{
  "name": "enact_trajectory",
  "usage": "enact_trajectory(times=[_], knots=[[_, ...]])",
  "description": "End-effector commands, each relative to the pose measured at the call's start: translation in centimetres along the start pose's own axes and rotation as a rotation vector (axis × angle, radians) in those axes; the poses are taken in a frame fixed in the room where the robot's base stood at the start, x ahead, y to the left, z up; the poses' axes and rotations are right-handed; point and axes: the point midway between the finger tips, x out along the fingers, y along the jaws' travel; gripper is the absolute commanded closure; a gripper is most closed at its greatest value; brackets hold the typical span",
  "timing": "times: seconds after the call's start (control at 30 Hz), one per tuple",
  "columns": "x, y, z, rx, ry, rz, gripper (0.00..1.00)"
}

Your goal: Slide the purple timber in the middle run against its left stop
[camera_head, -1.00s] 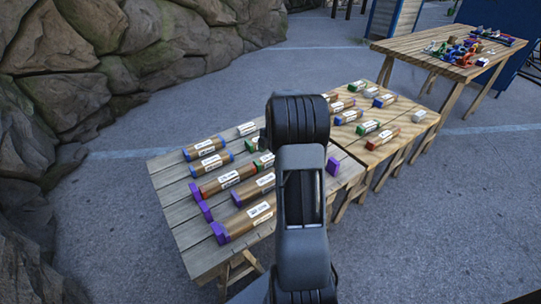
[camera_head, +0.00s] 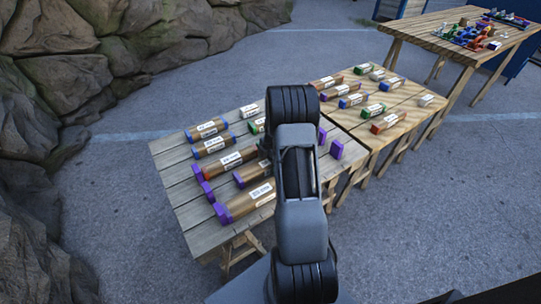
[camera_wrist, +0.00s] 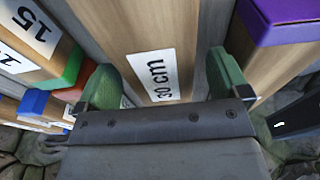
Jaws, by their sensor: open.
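The purple-ended timber of the middle run (camera_head: 251,174) lies on the near slatted table, its right part hidden behind my arm. A purple block, the left stop (camera_head: 208,192), stands left of it with a gap between them. In the wrist view, a timber labelled 30 cm (camera_wrist: 150,25) runs between the two green fingertips of my gripper (camera_wrist: 165,78). The gripper is open, one finger at each side of that timber; contact cannot be told. My arm hides the gripper in the head view.
A longer purple-ended timber (camera_head: 248,202) lies in front, and a red-ended one (camera_head: 229,163) behind. Purple blocks (camera_head: 336,149) stand at the table's right. A second table (camera_head: 405,105) holds more timbers. A rock wall (camera_head: 50,90) rises at left.

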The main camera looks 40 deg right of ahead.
Motion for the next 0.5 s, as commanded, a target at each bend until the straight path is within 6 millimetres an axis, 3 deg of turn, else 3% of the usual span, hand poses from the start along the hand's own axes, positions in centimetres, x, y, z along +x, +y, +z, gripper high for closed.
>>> enact_trajectory(times=[0.5], knots=[[1.07, 0.00, -0.01, 0.001, 0.000, 0.000, 0.06]])
